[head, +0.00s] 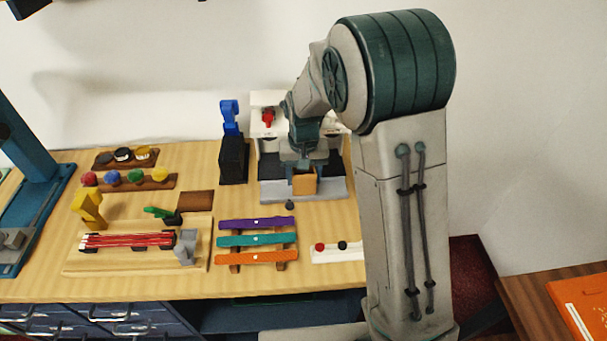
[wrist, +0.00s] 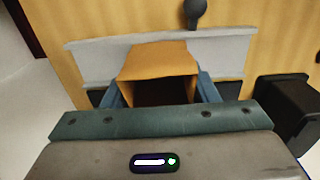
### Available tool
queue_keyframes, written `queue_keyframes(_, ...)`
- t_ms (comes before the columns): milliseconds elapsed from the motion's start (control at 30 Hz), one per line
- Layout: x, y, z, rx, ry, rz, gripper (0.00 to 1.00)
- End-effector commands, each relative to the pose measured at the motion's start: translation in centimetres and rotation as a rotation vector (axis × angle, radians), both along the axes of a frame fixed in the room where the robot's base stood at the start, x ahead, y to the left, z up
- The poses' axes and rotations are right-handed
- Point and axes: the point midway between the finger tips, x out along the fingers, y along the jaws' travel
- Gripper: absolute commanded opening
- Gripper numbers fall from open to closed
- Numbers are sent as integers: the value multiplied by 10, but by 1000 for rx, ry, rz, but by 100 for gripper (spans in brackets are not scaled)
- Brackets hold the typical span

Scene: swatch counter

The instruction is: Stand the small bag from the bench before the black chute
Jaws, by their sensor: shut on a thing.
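The small bag (head: 304,184) is a tan-orange, box-like bag. My gripper (head: 304,170) is shut on it, above the grey front ledge (head: 328,189) of a white and grey unit with dark bays. In the wrist view the bag (wrist: 158,62) sits between the two blue fingers of my gripper (wrist: 160,88), with a dark opening facing the camera. I cannot tell whether its base touches the ledge. A tall black box (head: 233,161) stands left of the unit and also shows in the wrist view (wrist: 288,105). I cannot tell whether this box or a dark bay is the black chute.
A blue piece (head: 229,117) is behind the black box. A dark round knob (head: 290,205) is on the bench (head: 337,218) in front of the ledge. Purple (head: 256,223), teal and orange strips lie nearer. A fixture with red rods (head: 127,240) is at left.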

Motion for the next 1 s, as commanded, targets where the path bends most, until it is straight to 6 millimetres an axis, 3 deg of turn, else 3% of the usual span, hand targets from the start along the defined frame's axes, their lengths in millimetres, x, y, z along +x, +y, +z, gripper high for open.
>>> queue_keyframes(467, 0, 0, -6, 0, 0, 0, 33)
queue_keyframes(500, 0, 0, -6, 0, 0, 0, 59)
queue_keyframes(567, 0, 0, -6, 0, 0, 0, 76)
queue_keyframes(600, 0, 0, -6, 0, 0, 0, 79)
queue_keyframes(867, 0, 0, -5, 0, 0, 0, 79)
queue_keyframes(1000, 0, 0, 5, 1, -2, 0, 79)
